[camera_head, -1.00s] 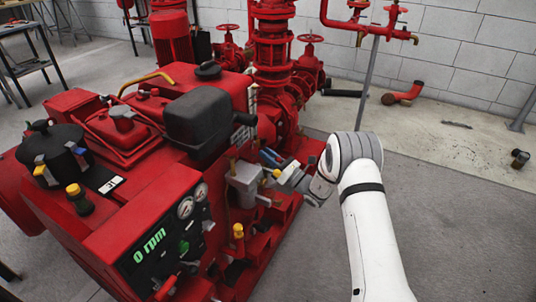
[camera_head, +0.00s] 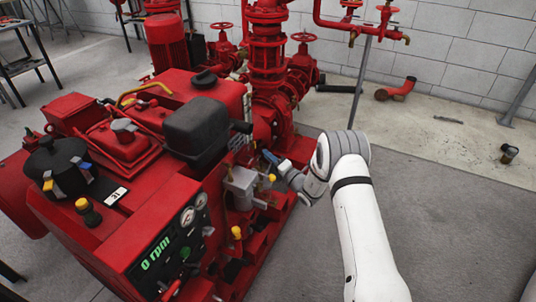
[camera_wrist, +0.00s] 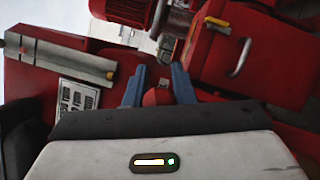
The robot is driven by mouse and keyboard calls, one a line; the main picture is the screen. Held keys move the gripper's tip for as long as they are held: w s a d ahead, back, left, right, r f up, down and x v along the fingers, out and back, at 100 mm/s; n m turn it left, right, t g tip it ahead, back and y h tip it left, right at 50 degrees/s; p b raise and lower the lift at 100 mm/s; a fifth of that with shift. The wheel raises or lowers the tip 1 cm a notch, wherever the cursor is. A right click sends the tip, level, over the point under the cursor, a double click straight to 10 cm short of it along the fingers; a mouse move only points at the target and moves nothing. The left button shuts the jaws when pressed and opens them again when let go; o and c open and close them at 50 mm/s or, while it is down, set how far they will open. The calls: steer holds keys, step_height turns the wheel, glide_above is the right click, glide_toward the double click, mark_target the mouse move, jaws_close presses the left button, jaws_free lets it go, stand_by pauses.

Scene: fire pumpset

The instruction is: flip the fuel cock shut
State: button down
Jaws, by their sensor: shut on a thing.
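My gripper (camera_head: 270,157) reaches in low at the right side of the red engine, by the grey metal block (camera_head: 241,186) with a yellow knob (camera_head: 271,178). In the wrist view, the gripper's (camera_wrist: 158,76) two blue fingers stand a little apart with a small red piece (camera_wrist: 158,96) between them. The gripper is shut on this piece, which looks like the handle of the fuel cock. Its lower part is hidden behind the wrist housing. The head view does not show the cock clearly, so I cannot tell its angle.
The engine's control panel (camera_head: 165,246) reads 0 rpm. A black box-shaped part (camera_head: 197,128) sits above the grey block. Red pump pipework (camera_head: 268,60) stands behind the gripper. The floor (camera_head: 450,225) to the right of my arm is clear.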

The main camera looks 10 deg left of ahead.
steer(key=shift+w+d+f+m+g+h+p, duration=0.15)
steer(key=shift+f+m+h+p, duration=0.3)
steer(key=shift+m, duration=0.6)
steer(key=shift+w+a+f+m+g+h+p, duration=0.2)
steer(key=shift+f+m, duration=0.4)
steer(key=shift+m, duration=0.5)
steer(key=shift+w+d+f+m+g+h+p, duration=0.1)
steer(key=shift+d+f+m+g+h+p, duration=0.35)
steer(key=shift+m, duration=0.6)
steer(key=shift+a+f, duration=0.15)
steer(key=shift+a, duration=0.1)
steer(key=c, duration=1.2)
jaws_free()
steer(key=shift+c, duration=0.2)
steer(key=p+v, duration=0.1)
steer(key=v, duration=0.6)
steer(key=shift+s+d, duration=0.3)
steer(key=shift+f, duration=0.1)
